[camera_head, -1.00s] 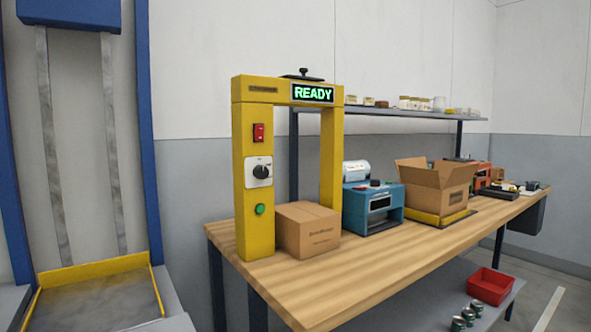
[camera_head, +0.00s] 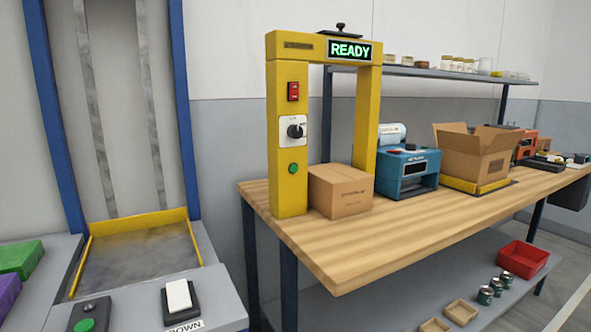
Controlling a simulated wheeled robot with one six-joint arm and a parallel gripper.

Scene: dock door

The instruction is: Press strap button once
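The yellow strapping machine (camera_head: 288,120) stands as an arch on the near left end of the wooden bench. Its lit display (camera_head: 349,50) reads READY in green. On its left post are a red switch (camera_head: 293,91), a dark rotary knob (camera_head: 296,131) on a white plate, and a round green button (camera_head: 293,168) below the knob. No label on the green button can be read. A closed cardboard box (camera_head: 341,190) sits in the arch, touching or close to the left post. No strap shows on it. My gripper is not in view.
A blue machine (camera_head: 408,172) and an open carton (camera_head: 472,150) stand further right on the bench (camera_head: 400,232). At lower left is a grey console with a white rocker (camera_head: 179,296) and a green button (camera_head: 85,325). A red bin (camera_head: 523,257) and several cans sit on the lower shelf.

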